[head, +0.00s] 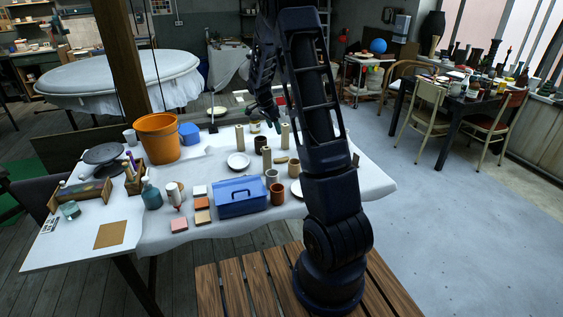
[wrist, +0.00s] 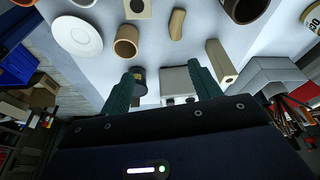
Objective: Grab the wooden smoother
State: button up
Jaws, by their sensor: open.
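The wooden smoother, a small tan, slightly curved piece (wrist: 177,24), lies on the white-covered table at the top middle of the wrist view. In the head view it seems to be the small tan piece (head: 281,160) among the cups, though it is small there. My gripper (wrist: 160,76) is open and empty, its two green fingers apart. The smoother is ahead of the fingertips, not between them. In the head view my gripper (head: 272,124) hangs above the far part of the table, partly hidden by my arm.
A white plate (wrist: 78,36), a brown cup (wrist: 126,42) and a tan square post (wrist: 221,60) stand around the smoother. A dark brown cup (wrist: 245,8) is at the top right. A blue toolbox (head: 241,196) and an orange bucket (head: 158,137) also occupy the table.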

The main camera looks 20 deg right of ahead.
aim_at(281, 159)
jog(key=w+d+f+m, duration=0.1)
jog(key=f, duration=0.6)
jog(key=w+d+f, duration=0.2)
jog(key=f, duration=0.5)
jog(key=w+d+f+m, duration=0.1)
jog(key=w+f, duration=0.1)
jog(key=f, duration=0.5)
jog(key=shift+w+d+m+g+h, duration=0.25)
jog(key=shift+d+m+g+h, duration=0.05)
jog(key=shift+h, duration=0.1)
jog(key=c, duration=1.1)
